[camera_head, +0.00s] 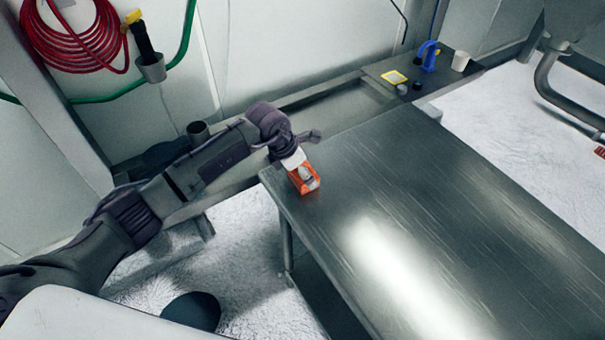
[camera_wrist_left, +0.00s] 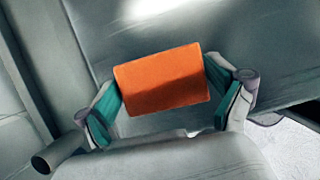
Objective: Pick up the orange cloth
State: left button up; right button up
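The orange cloth (camera_head: 311,186) is a folded, block-like piece at the near left corner of the metal table. In the left wrist view the cloth (camera_wrist_left: 162,80) is a plain orange rectangle, slightly tilted. My left gripper (camera_head: 305,176) points down at it, and in the head view it hides part of the cloth. In the wrist view the teal pads of my left gripper (camera_wrist_left: 163,80) stand at the cloth's left and right edges, with no clear gap. I cannot tell whether they press on it. My right gripper is not in view.
The metal table (camera_head: 440,200) is bare apart from the cloth. Behind it, a bench end (camera_head: 440,75) holds a blue object (camera_head: 429,58), a white cup (camera_head: 460,61), a yellow-framed item (camera_head: 395,77) and small dark pieces. A red hose (camera_head: 75,45) hangs on the wall.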

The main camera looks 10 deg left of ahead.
aim_at(310, 169)
pick_arm(q)
jog(key=c, duration=0.6)
jog(key=shift+r, duration=0.15)
jog(key=shift+r, duration=0.25)
jog(key=r, duration=0.1)
jog(key=r+b, duration=0.2)
jog(key=shift+s+d+r, duration=0.2)
jog(key=shift+d+r, duration=0.05)
jog(key=shift+r, duration=0.05)
jog(key=s+d+r+b, duration=0.1)
jog(key=s+d+r, duration=0.1)
jog(key=s+d+r+b, duration=0.1)
jog(key=s+d+r, duration=0.1)
jog(key=s+d, duration=0.1)
jog(key=s+d+r, duration=0.2)
jog(key=s, duration=0.1)
jog(key=shift+d+r+b, duration=0.35)
jog(key=shift+b, duration=0.05)
